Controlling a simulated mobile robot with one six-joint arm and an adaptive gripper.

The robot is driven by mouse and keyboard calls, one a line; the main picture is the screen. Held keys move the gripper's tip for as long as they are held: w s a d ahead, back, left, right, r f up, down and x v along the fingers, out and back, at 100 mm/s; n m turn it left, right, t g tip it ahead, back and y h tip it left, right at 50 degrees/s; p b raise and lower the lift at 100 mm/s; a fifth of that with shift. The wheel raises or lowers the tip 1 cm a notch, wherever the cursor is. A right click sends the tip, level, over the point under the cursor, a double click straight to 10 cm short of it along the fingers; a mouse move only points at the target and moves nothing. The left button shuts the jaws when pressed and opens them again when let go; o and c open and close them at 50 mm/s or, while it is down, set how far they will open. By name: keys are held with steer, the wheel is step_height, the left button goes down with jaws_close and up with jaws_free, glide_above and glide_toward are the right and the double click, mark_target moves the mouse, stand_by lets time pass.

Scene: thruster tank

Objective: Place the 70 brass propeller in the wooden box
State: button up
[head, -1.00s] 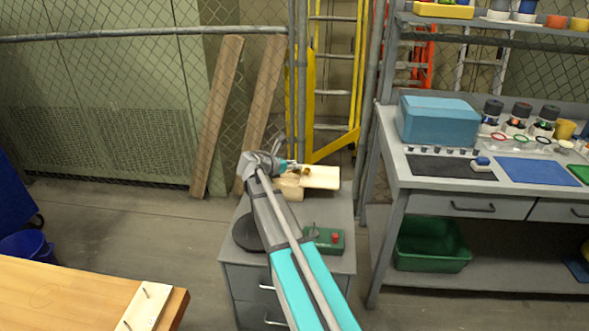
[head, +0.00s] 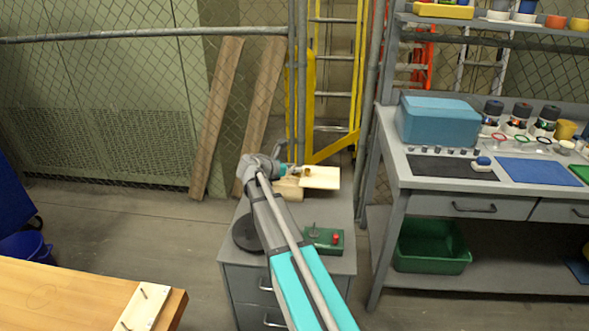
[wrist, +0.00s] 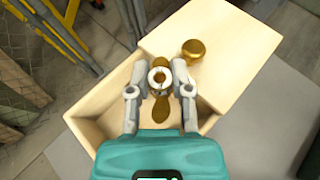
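The brass propeller (wrist: 161,108) has a pale round hub and sits between my fingertips in the wrist view, over the open part of the wooden box. My gripper (wrist: 160,77) appears shut on the hub, with one finger on each side. The wooden box (wrist: 92,108) is pale, with its lid (wrist: 235,45) slid aside to the right and a brass knob (wrist: 193,48) on it. A brown patch shows on the box floor below the propeller; I cannot tell what it is. In the head view the box (head: 288,190) is partly hidden by my wrist.
The box stands on a grey drawer cabinet (head: 335,262) with a green block (head: 325,240) and a dark round disc (head: 245,234). A chain-link fence and ladder (head: 334,80) are behind. A grey workbench (head: 392,160) stands to the right, a wooden table (head: 60,300) front left.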

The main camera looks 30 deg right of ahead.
steer(key=o, duration=0.4)
steer(key=shift+r, duration=0.15)
steer(key=p+v, duration=0.2)
steer(key=v, duration=0.2)
steer(key=p+v, duration=0.2)
steer(key=v, duration=0.2)
steer(key=p+v, duration=0.1)
steer(key=v, duration=0.3)
steer(key=shift+s+r+p, duration=0.1)
steer(key=shift+r+p, duration=0.3)
steer(key=shift+r, duration=0.1)
